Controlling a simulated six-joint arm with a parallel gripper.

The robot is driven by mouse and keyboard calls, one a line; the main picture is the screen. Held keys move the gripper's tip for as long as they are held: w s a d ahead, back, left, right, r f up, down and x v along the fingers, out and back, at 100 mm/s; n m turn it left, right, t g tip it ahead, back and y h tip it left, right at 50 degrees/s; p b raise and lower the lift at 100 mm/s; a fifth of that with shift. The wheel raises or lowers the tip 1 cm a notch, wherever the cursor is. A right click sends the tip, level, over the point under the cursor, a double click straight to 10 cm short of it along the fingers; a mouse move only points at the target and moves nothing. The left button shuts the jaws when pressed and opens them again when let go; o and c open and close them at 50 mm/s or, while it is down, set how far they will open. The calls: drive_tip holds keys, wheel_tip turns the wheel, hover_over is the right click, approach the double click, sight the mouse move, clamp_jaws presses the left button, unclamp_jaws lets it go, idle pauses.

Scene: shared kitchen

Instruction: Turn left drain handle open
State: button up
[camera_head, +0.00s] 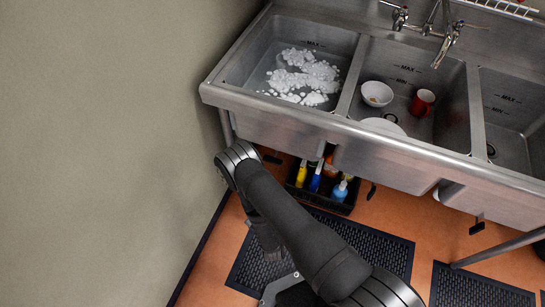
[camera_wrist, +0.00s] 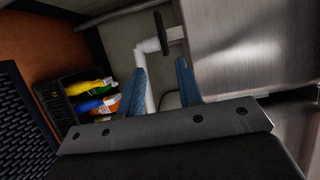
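The sink's left basin (camera_head: 262,62) holds white foam. The handle is apart from the fingers. In the head view the fingers are hidden behind my arm.
A black crate (camera_head: 340,207) with several bottles stands on the floor under the sink; the crate also shows at left in the wrist view (camera_wrist: 46,95). The sink's metal wall (camera_wrist: 250,45) is at right there. Black mats (camera_head: 395,252) lie on the orange floor.

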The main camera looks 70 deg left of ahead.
drive_tip(key=x, duration=1.7)
drive_tip(key=shift+r, duration=0.2)
drive_tip(key=shift+a, duration=0.1)
clamp_jaws()
